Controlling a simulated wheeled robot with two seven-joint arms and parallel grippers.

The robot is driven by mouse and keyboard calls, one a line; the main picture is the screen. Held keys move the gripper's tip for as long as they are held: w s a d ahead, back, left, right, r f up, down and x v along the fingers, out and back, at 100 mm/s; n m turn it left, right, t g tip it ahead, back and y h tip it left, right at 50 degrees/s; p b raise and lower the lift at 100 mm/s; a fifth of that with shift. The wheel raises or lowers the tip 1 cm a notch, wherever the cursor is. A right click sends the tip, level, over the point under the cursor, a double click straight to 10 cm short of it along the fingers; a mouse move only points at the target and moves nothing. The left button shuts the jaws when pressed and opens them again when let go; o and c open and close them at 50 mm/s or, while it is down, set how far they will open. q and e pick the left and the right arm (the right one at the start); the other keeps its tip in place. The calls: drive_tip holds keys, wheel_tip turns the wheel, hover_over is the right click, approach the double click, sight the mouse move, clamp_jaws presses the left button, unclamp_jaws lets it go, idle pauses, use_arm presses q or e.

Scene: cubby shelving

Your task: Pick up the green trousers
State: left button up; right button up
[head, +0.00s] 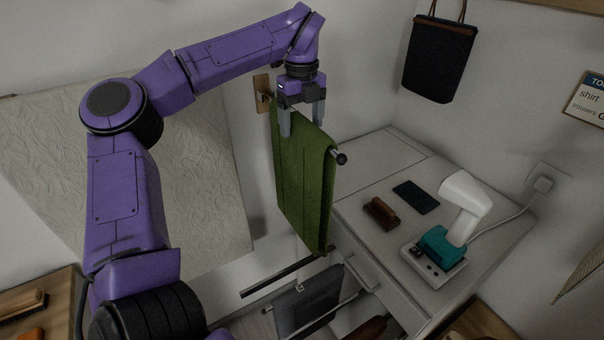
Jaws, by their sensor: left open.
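The green trousers (304,190) hang folded over a short metal rail (340,157) that sticks out from a wall plate, in the middle of the head view. My left gripper (302,122) points down at the top of the trousers. Its two fingers are apart, one on the left side of the fold and one near its upper right. I cannot tell whether the fingers touch the cloth. My right gripper is not in view.
A white cabinet top (395,230) to the right holds a handheld scanner (463,205) in a teal base, a brown brush (381,213) and a dark flat item (416,197). Grey trousers (303,305) hang lower down. A dark bag (438,58) hangs at upper right.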

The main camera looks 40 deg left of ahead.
use_arm(q)
drive_tip(key=shift+s+a+r, duration=0.1)
drive_tip(key=shift+s+r, duration=0.1)
drive_tip(key=shift+s, duration=0.35)
drive_tip(key=c, duration=0.4)
clamp_jaws()
drive_tip(key=shift+r, duration=0.15)
